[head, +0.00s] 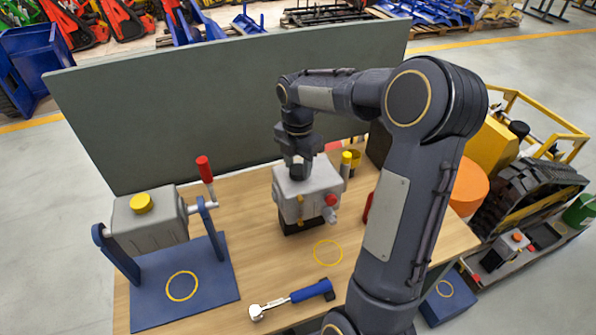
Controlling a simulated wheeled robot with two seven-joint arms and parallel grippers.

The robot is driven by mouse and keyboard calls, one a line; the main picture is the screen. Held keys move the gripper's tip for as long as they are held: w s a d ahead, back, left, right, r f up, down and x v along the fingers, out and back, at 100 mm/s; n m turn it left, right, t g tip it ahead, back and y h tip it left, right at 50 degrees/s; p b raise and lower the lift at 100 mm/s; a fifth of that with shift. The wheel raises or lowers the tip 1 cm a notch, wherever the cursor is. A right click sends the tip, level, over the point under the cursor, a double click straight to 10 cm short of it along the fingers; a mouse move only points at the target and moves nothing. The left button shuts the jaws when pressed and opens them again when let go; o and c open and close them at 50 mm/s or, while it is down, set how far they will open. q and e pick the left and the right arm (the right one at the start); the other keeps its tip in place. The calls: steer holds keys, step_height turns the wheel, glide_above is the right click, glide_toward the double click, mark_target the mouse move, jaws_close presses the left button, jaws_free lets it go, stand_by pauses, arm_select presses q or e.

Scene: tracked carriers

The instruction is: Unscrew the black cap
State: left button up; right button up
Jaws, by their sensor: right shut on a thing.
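The black cap (297,172) sits on top of a grey box-shaped unit (292,204) near the back middle of the wooden table. My right gripper (299,164) points straight down from above and is shut on the cap, its fingers partly hiding it. The cap appears to be at the unit's top face; I cannot tell whether there is a gap under it. The unit has a dark base, a red knob (331,199) on its right side and a yellow-topped post (346,160) beside it. My left gripper is not in view.
A grey tank with a yellow cap (141,203) hangs in a blue stand (205,283) at the left. A green-grey panel (200,110) stands behind the table. A yellow ring (328,253) marks clear tabletop. My right arm hides the table's right part.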

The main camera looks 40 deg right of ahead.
steer(key=shift+n, duration=0.9)
steer(key=shift+n, duration=0.7)
steer(key=shift+r+n, duration=0.15)
steer(key=shift+n, duration=0.95)
steer(key=shift+r, duration=0.15)
steer(key=shift+r, duration=1.3)
steer(key=shift+r, duration=1.75)
steer(key=shift+c, duration=0.6)
